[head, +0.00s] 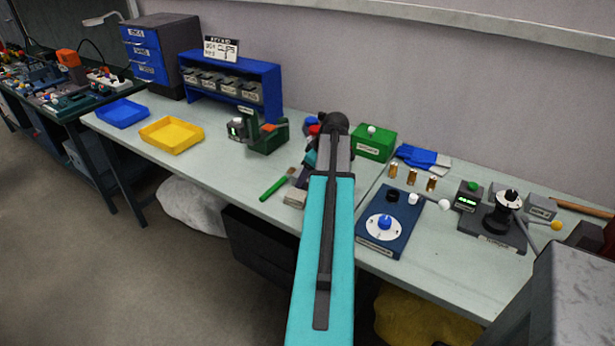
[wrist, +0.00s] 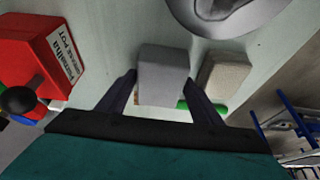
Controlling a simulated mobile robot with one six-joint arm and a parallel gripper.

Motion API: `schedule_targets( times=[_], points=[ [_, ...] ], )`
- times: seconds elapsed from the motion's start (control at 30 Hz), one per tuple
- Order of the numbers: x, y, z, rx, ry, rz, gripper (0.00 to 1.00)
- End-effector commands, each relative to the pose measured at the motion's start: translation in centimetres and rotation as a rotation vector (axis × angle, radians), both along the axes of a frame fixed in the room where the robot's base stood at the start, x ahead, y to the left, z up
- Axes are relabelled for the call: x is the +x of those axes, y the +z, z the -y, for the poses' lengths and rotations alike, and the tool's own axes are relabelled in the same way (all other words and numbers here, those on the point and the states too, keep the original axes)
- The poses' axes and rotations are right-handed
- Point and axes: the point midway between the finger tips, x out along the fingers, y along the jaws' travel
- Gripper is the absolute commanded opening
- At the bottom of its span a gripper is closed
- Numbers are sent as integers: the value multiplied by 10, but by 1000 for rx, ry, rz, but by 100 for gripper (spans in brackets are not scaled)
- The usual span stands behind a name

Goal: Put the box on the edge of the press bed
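A small box (wrist: 162,72) with a grey face shows in the wrist view. It fills the gap between the two dark fingers of my gripper (wrist: 163,82), with a fingertip against each side, so the gripper appears shut on it. In the head view my teal arm hides the box and most of my gripper (head: 312,160), over the middle of the bench. A dark press-like device with a round black hub, a lever and a yellow knob (head: 500,222) stands at the right of the bench. I cannot tell whether it is the press named in the task.
A red grease pot (wrist: 40,60) is left of the box. A pale block (head: 295,199) and a green-handled brush (head: 277,184) lie near the front edge. A blue dial plate (head: 372,246) and green box (head: 373,142) stand to the right. Clear bench (head: 210,165) lies left.

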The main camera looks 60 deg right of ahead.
Motion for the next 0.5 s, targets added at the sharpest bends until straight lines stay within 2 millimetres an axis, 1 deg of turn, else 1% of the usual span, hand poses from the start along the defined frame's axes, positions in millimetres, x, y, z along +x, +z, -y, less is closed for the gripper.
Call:
schedule_targets(
  times=[0.33,0.5],
  points=[
    [0,1,0,0,0,0,69],
    [-1,4,0,0,0,0,69]
  ],
)
